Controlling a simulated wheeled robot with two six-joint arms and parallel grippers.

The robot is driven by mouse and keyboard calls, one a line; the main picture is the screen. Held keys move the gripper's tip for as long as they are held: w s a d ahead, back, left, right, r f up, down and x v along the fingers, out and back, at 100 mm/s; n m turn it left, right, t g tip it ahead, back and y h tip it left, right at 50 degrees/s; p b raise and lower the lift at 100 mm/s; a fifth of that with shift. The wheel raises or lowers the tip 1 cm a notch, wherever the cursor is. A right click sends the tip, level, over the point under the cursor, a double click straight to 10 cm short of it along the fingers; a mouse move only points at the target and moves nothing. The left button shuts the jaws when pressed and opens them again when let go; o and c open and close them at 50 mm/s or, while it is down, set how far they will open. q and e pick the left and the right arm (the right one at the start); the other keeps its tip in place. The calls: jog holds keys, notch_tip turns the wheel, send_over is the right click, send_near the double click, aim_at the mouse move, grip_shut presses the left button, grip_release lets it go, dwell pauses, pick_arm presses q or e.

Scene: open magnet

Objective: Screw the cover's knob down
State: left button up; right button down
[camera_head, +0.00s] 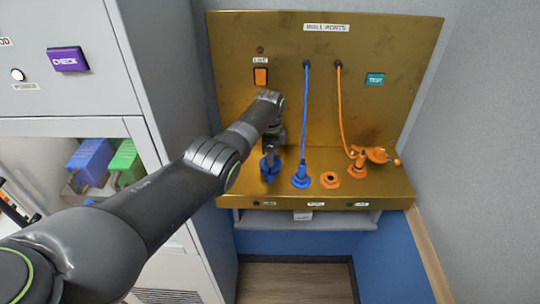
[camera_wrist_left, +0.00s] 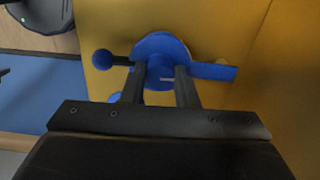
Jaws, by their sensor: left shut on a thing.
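My left gripper (camera_head: 270,152) reaches down at the left of the gold panel's ledge. It is shut on the knob of a blue cover (camera_head: 270,168). In the left wrist view, the fingers (camera_wrist_left: 160,82) stand either side of the knob's hub, above a round blue disc (camera_wrist_left: 158,46). A blue bar (camera_wrist_left: 213,71) sticks out to the right, and a blue ball (camera_wrist_left: 103,58) on a dark stem to the left. What lies under the cover is hidden. My right gripper is not in view.
A blue plug (camera_head: 301,178) with a blue cable stands close to the right of the cover. Beyond it are an orange ring port (camera_head: 330,180) and an orange cover (camera_head: 374,155) with an orange cable. A grey cabinet (camera_head: 65,75) stands at left.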

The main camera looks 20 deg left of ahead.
pick_arm(q)
jog(key=shift+w+r+m, duration=0.1)
jog(key=shift+r+m, duration=0.05)
jog(key=shift+m, duration=0.15)
dwell(0.4)
jog(key=o, duration=1)
jog(key=shift+r, duration=0.25)
notch_tip(320, 180, up, 17)
jog(key=b, duration=0.2)
jog(key=shift+b, duration=0.35)
